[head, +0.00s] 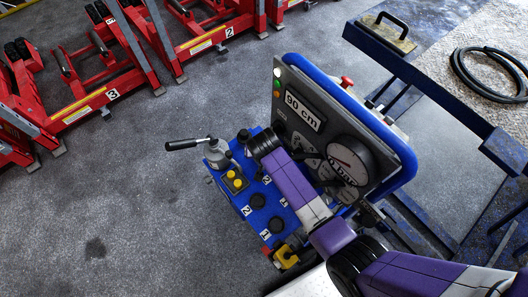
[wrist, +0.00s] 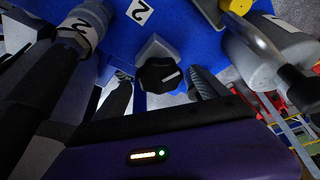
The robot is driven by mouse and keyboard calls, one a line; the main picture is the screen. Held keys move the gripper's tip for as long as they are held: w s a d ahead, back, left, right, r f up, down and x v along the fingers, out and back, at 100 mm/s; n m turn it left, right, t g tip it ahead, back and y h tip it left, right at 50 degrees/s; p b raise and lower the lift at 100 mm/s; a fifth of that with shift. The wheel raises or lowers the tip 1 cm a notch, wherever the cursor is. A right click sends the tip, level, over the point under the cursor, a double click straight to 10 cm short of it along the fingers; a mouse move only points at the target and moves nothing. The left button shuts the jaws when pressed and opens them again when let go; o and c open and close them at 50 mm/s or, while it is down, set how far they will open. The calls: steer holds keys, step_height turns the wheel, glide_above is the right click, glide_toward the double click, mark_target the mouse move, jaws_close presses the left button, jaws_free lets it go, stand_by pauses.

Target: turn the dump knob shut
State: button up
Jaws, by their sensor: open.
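The likely dump knob (wrist: 160,76) is a black knob with a short slanted white line on its face, on a grey block in the wrist view. The block sits at the edge of the blue panel (wrist: 185,25). My gripper (wrist: 160,92) is open, with one dark finger to the left of the knob and one to the right. I cannot tell whether either finger touches it. In the head view the blue panel (head: 222,196) shows below the gauge board, but my purple arm and black wrist cover part of it and I cannot make out the knob there.
A grey cylinder with a black-gripped lever (head: 183,144) stands left of my wrist. The gauge board (head: 303,110) reads "90 cm". Red jacks (head: 85,105) stand at upper left; open floor lies at lower left.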

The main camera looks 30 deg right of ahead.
steer(key=shift+f, duration=0.1)
steer(key=c, duration=1.4)
steer(key=shift+o, duration=0.2)
